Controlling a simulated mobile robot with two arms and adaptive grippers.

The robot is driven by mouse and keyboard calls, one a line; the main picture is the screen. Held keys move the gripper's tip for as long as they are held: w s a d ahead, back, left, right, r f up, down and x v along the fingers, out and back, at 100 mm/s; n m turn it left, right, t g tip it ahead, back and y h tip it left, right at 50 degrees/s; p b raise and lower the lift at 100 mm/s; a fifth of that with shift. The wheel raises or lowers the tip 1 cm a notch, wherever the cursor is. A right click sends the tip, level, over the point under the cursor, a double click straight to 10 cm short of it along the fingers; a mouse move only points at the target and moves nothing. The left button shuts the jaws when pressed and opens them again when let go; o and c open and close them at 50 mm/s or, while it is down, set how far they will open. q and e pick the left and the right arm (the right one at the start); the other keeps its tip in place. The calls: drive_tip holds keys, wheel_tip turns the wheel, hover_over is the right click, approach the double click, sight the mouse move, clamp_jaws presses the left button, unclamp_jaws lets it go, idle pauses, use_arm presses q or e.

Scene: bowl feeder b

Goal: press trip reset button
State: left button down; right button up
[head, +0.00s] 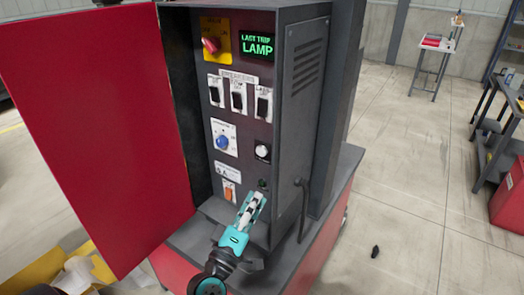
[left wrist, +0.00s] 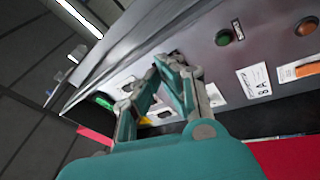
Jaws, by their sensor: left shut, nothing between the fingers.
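The grey control panel (head: 238,120) stands upright in an open cabinet. A small dark green button (head: 262,183) sits low on the panel at the right; it shows as a green round button (left wrist: 224,38) in the left wrist view. A red round button (left wrist: 307,26) shows there too; I do not make it out in the head view. No readable label tells which is the trip reset button. My left gripper (head: 255,201) is shut and empty, its tips just below the green button in the head view; contact cannot be told. My right gripper is not in view.
Above are breaker switches (head: 238,97), a red rotary switch (head: 211,45) and a green lit display (head: 257,43). The open red door (head: 100,130) blocks the left.

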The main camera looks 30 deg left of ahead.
sight(261, 151)
use_arm(q)
drive_tip(key=s+a+r+n+y, duration=0.1)
drive_tip(key=a+r+n+y, duration=0.4)
drive_tip(key=a+n+y, duration=0.2)
drive_tip(key=shift+s+n+y, duration=0.2)
drive_tip(key=shift+n+y, duration=0.3)
drive_tip(key=shift+n, duration=0.2)
drive_tip(key=shift+r, duration=0.1)
drive_tip(key=w, duration=0.9)
drive_tip(key=shift+d, duration=0.4)
idle(0.4)
drive_tip(key=shift+w, duration=0.35)
drive_tip(key=shift+w, duration=0.15)
idle(0.3)
drive_tip(key=shift+r, duration=0.35)
idle(0.4)
idle(0.8)
